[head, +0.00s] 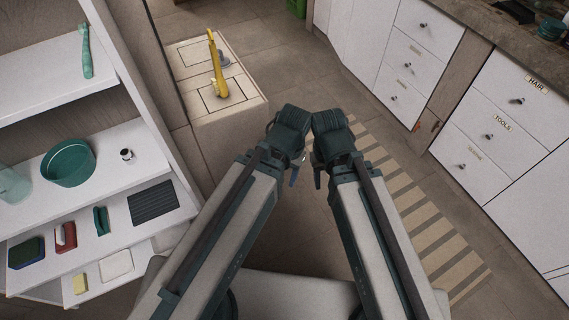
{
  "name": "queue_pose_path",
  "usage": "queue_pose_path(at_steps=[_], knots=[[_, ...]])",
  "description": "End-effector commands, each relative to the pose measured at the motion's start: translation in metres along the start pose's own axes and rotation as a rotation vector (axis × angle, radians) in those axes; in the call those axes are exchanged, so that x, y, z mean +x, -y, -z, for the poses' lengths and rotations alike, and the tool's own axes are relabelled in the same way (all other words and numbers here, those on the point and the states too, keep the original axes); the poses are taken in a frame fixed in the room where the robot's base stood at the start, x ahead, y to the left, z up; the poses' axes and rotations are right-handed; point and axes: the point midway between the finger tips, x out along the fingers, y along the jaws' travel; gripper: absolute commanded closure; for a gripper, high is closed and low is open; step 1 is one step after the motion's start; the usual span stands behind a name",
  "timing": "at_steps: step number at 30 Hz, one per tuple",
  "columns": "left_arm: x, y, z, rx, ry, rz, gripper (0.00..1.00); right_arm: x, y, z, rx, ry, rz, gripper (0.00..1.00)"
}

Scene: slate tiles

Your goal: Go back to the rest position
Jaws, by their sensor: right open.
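My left arm comes in from the lower left and my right arm from the lower right. Both reach forward over the floor and their ends are close together near the middle of the view. My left gripper (295,168) is mostly hidden behind its own wrist, so its jaws cannot be made out. My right gripper (318,174) is open, with a dark finger showing below its wrist. I see nothing held in it. Both grippers are above the floor, apart from the shelves and drawers.
At left, a white shelf unit (110,168) holds a green bowl (70,163), a small cup (127,155) and several other items. A pale box (238,112) with a yellow object stands at the back. White drawers (497,122) line the right. A striped rug (420,225) lies on the floor.

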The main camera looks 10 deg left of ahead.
Motion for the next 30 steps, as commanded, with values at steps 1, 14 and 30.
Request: queue_pose_path(at_steps=[1, 14, 30], knots=[[-0.002, 0.0, 0.0, -0.001, 0.0, 0.0, 0.44, -0.002, 0.0, 0.0, 0.0, 0.0, 0.0, 0.5], [-0.091, 0.009, -0.005, -0.003, -0.001, 0.002, 0.44, -0.09, -0.009, -0.005, 0.0, 0.0, 0.0, 0.5], [-0.161, 0.015, -0.009, -0.003, -0.001, 0.002, 0.44, -0.161, -0.015, -0.009, 0.001, 0.0, 0.0, 0.5]])
